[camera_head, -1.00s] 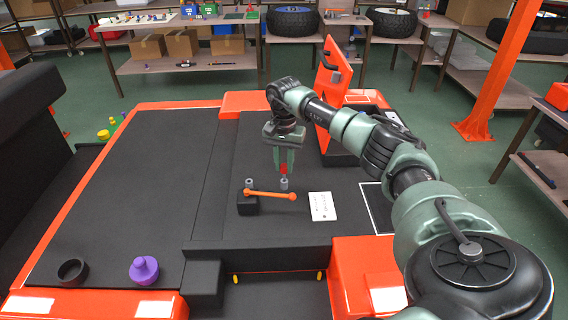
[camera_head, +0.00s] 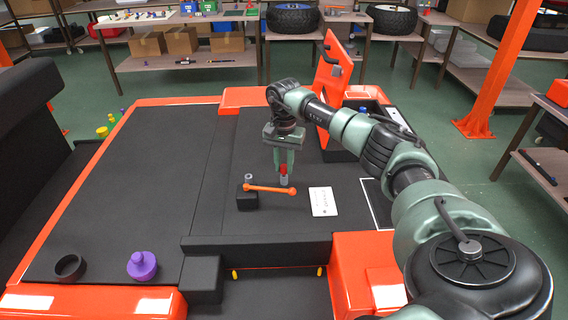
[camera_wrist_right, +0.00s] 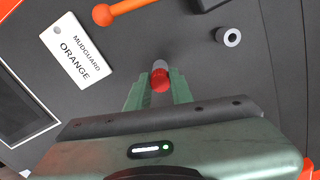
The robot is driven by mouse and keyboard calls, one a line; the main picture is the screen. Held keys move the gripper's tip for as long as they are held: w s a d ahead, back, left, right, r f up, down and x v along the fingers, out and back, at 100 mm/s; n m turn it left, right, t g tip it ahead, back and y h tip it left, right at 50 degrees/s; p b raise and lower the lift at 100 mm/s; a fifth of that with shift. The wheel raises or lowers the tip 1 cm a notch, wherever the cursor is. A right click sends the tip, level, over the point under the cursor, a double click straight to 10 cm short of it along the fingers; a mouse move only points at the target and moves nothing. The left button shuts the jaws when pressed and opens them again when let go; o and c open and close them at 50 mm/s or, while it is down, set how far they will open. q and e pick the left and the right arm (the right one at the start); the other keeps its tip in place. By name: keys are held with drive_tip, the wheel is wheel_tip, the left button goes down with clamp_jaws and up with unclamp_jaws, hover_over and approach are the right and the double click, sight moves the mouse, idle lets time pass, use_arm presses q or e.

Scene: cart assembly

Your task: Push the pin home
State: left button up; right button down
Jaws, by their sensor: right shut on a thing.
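My right gripper (camera_head: 284,170) points down over the dark cart deck, its green fingers shut on a red pin (camera_head: 284,169). The pin also shows between the fingertips in the right wrist view (camera_wrist_right: 160,82). A small grey cylinder (camera_head: 284,181) is directly below the pin, and it also shows in the wrist view (camera_wrist_right: 160,66). The pin and cylinder appear to meet, but I cannot tell how deep the pin sits. A second grey cylinder with an open hole (camera_wrist_right: 229,37) stands apart. My left gripper is out of view.
An orange bar (camera_head: 270,189) lies near a black block (camera_head: 247,202), just in front of the gripper. A white "MUDGUARD ORANGE" card (camera_head: 324,201) lies to the right. A purple knob (camera_head: 142,265) and black ring (camera_head: 69,268) are at the front left.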

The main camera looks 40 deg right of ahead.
drive_tip(key=shift+f+b, duration=0.4)
drive_tip(key=shift+f, duration=0.35)
drive_tip(key=c, duration=1.2)
unclamp_jaws()
drive_tip(key=shift+o, duration=0.2)
wheel_tip(320, 180, up, 8)
drive_tip(key=shift+f+b, duration=0.15)
drive_tip(key=shift+b, duration=0.35)
